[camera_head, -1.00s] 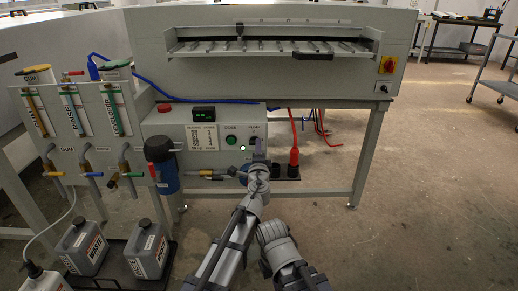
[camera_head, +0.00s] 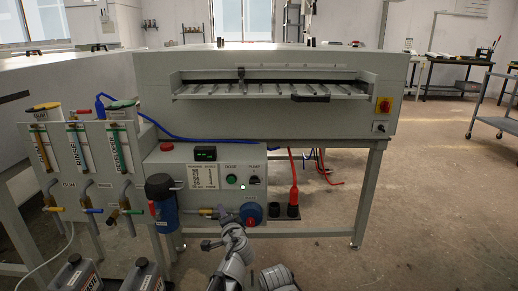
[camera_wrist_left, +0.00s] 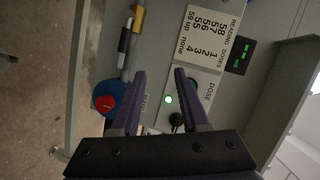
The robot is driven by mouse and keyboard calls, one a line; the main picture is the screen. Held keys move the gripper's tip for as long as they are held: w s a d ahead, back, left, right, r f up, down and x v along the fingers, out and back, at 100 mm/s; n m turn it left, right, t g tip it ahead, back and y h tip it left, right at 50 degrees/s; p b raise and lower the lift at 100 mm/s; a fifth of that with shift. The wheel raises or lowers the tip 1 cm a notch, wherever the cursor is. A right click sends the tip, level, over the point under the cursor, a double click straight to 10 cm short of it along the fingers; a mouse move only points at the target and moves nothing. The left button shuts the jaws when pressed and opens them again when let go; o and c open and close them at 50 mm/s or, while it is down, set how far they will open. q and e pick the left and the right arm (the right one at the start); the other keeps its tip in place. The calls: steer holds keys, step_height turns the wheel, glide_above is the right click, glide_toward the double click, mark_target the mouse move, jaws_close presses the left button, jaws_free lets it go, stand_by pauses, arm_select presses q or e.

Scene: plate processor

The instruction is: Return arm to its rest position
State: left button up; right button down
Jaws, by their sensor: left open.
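My left arm comes up from the bottom middle of the head view.
A blue filter (camera_head: 162,205) stands left. The processor (camera_head: 290,120) is above. Waste jugs (camera_head: 77,277) are lower left.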

arm_select(q)
steer(key=s+a+f+n+g, duration=0.7)
steer(key=s+a+f+g, duration=0.15)
steer(key=s+f, duration=0.2)
steer(key=s+d+f+n+g+h, duration=0.2)
steer(key=s+f+g+h, duration=0.1)
steer(key=s, duration=0.4)
steer(key=s+d+f+n+g+h, duration=0.1)
steer(key=s+f+n+g+h, duration=0.1)
steer(key=s+f+g, duration=0.3)
steer(key=s+d+r+m+t+y+p, duration=0.1)
steer(key=s+d+r+m+p, duration=0.1)
steer(key=s+d+r+p, duration=0.3)
steer(key=s+d+r+m+t+p, duration=0.1)
steer(key=s+d+r+m+p, duration=0.1)
steer(key=d+r+p, duration=0.45)
step_height(320, 180, up, 37)
steer(key=p, duration=3.5)
steer(key=shift+a+f, duration=0.15)
steer(key=shift+g, duration=0.25)
